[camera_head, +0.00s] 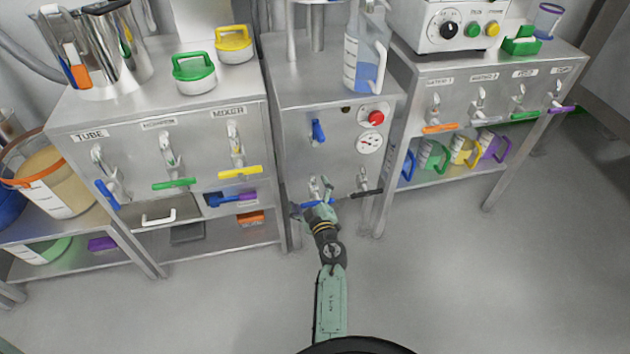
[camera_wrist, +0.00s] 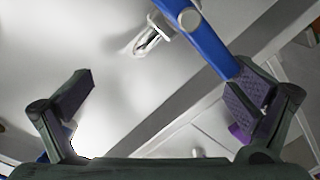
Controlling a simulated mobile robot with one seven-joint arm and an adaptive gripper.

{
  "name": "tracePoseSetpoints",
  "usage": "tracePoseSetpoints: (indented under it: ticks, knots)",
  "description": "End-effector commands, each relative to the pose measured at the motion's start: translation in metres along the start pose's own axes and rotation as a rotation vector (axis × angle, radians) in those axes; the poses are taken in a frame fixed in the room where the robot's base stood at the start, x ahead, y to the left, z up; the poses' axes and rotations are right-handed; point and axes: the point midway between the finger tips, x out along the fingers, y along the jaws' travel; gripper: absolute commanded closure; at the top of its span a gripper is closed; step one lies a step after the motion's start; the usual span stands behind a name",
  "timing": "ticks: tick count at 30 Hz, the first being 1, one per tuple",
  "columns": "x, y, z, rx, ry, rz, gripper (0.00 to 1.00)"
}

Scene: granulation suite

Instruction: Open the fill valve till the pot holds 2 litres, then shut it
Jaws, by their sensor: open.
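My gripper (camera_head: 319,210) is at the low front of the middle steel cabinet, by a valve with a blue handle (camera_head: 309,204). In the wrist view my gripper (camera_wrist: 160,90) is open, its two fingers wide apart. A blue handle (camera_wrist: 212,45) runs down from the top and ends close to the right finger, off-centre between the jaws. I cannot tell whether they touch. A clear jug (camera_head: 351,60) with blue liquid stands on the middle cabinet. No label marks which valve is the fill valve, and no pot level can be read.
The middle cabinet also has a blue lever (camera_head: 318,131), a red button (camera_head: 376,117), a gauge (camera_head: 370,143) and a black-handled valve (camera_head: 366,191). Left and right cabinets carry several coloured-handle valves. Coloured jugs stand on the right shelf. The grey floor (camera_head: 440,270) in front is clear.

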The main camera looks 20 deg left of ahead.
Motion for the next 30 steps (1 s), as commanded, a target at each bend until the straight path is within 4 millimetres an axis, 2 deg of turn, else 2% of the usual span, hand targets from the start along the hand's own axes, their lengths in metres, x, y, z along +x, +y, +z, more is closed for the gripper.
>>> tracePoseSetpoints:
  ticks: [1,5,30]
  knots:
    - [0.0,0.015,-0.001,0.004,-0.003,0.023,0.0]
    - [-0.003,0.014,-0.001,0.004,-0.003,0.022,0.0]
    - [-0.062,-0.003,0.002,0.001,-0.003,0.002,0.0]
